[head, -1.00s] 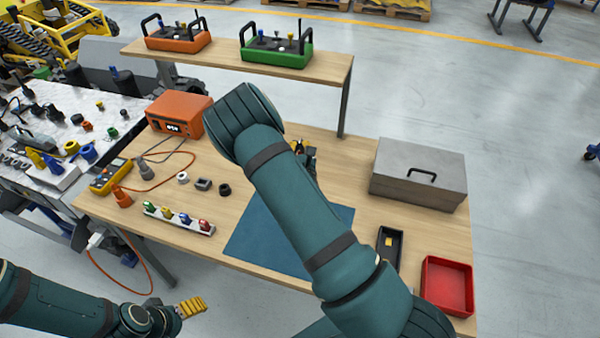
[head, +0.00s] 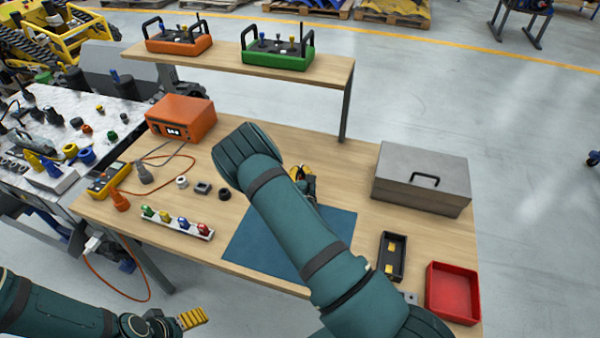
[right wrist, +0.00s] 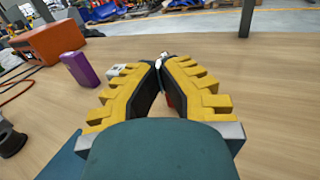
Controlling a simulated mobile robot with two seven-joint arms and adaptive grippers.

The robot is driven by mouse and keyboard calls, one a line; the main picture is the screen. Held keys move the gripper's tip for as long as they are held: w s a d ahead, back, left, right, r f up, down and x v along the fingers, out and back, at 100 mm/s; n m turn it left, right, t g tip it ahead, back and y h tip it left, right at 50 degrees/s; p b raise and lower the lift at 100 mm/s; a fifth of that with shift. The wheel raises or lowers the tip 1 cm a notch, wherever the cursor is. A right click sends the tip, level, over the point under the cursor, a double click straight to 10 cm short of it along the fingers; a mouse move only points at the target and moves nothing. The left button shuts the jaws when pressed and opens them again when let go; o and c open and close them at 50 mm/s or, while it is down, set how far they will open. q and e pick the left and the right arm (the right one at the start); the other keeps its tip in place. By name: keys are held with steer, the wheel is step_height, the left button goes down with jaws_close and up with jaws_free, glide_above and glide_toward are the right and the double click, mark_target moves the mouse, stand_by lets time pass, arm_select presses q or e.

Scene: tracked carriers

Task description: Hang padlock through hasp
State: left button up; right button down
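My right gripper (head: 303,183) is low over the middle of the bench, partly hidden by my own arm. In the right wrist view its yellow fingers (right wrist: 162,66) meet almost at the tips. A small silver piece shows at the tips and a bit of red below, between the fingers; it looks like a red padlock (right wrist: 168,101), mostly hidden. A grey-white block (right wrist: 117,70) stands just behind the left finger; I cannot tell if it is the hasp. My left gripper (head: 193,318) is at the bottom left, off the bench; its opening cannot be seen.
A purple block (right wrist: 80,68) stands left of the fingers. A blue mat (head: 245,243) lies below my right arm. A strip with colored pieces (head: 178,222), an orange box (head: 181,118), a grey case (head: 422,175), a black tray (head: 391,272) and a red bin (head: 453,292) surround it.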

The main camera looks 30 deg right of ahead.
steer(key=shift+f, duration=0.2)
steer(key=c, duration=1.1)
jaws_free()
steer(key=shift+c, duration=0.2)
steer(key=shift+r, duration=0.1)
steer(key=shift+s+r, duration=0.1)
steer(key=p+v, duration=0.1)
steer(key=v, duration=1)
steer(key=shift+s+a, duration=0.2)
steer(key=shift+s, duration=0.15)
